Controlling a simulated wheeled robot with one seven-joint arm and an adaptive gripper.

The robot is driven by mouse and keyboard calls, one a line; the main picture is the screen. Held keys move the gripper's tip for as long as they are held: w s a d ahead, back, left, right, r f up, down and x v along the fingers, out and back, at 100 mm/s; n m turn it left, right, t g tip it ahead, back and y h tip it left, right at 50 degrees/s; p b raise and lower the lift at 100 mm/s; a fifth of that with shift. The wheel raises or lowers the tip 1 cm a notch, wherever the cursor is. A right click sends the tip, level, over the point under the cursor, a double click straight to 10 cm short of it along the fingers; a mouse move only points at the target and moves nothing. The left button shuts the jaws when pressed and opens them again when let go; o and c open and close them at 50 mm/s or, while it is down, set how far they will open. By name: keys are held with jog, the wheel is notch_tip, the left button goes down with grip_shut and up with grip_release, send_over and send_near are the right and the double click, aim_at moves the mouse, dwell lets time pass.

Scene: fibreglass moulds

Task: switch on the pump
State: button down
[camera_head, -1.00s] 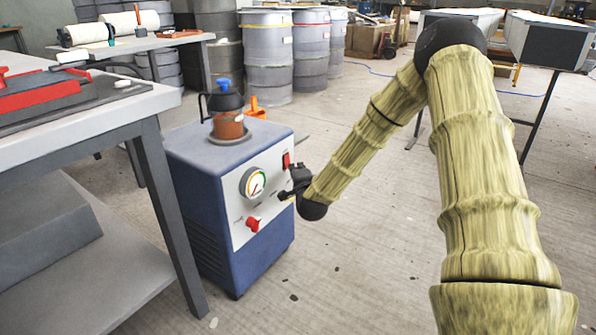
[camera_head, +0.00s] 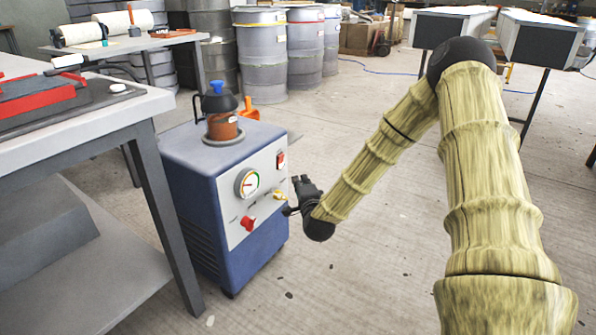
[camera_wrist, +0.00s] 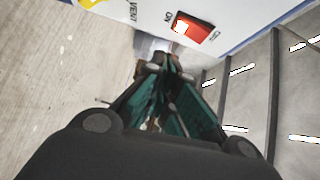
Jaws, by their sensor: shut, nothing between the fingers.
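The pump (camera_head: 190,215) is a blue box with a pale front panel, standing on the floor beside the workbench. Its red rocker switch (camera_head: 281,159) is at the upper right of the panel, above and left of my gripper (camera_head: 294,194). In the wrist view the switch (camera_wrist: 192,28) lies between the labels ON and OFF, with a bright whitish patch at its ON end. My gripper (camera_wrist: 165,66) is shut and empty, and appears apart from the switch.
The grey workbench (camera_head: 150,103) stands close to the pump's left, with a red tool on top. Grey drums (camera_head: 262,60) stand behind. An orange item (camera_head: 249,108) lies behind the pump. The floor (camera_head: 350,270) in front and to the right is open.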

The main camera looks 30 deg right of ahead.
jog(key=p+v, duration=0.1)
jog(key=v, duration=0.5)
jog(key=shift+s+f+p, duration=0.15)
jog(key=shift+f+p, duration=0.2)
jog(key=shift+d, duration=0.1)
jog(key=s+a+f+n+g+y+p, duration=0.1)
jog(key=s+a+f+n+g+y, duration=0.25)
jog(key=s+a+f+n, duration=0.45)
jog(key=s+a+f+n+g+y+p, duration=0.1)
jog(key=s+a+f+n+g+y, duration=0.4)
jog(key=a+f, duration=0.6)
jog(key=s+a+f+n+g+h, duration=0.1)
jog(key=s+a+f+n+g, duration=0.15)
jog(key=s, duration=0.65)
jog(key=s+a+f+n+g+p, duration=0.1)
jog(key=s+f+n+g, duration=0.25)
jog(key=s, duration=0.65)
jog(key=s+a+f+n+g+h, duration=0.1)
jog(key=s+a+f+n+g, duration=0.15)
jog(key=s, duration=0.65)
notch_tip(320, 180, up, 37)
jog(key=p, duration=3.8)
jog(key=shift+s+d+t, duration=0.2)
jog(key=shift+d+t, duration=0.05)
jog(key=shift+t, duration=0.15)
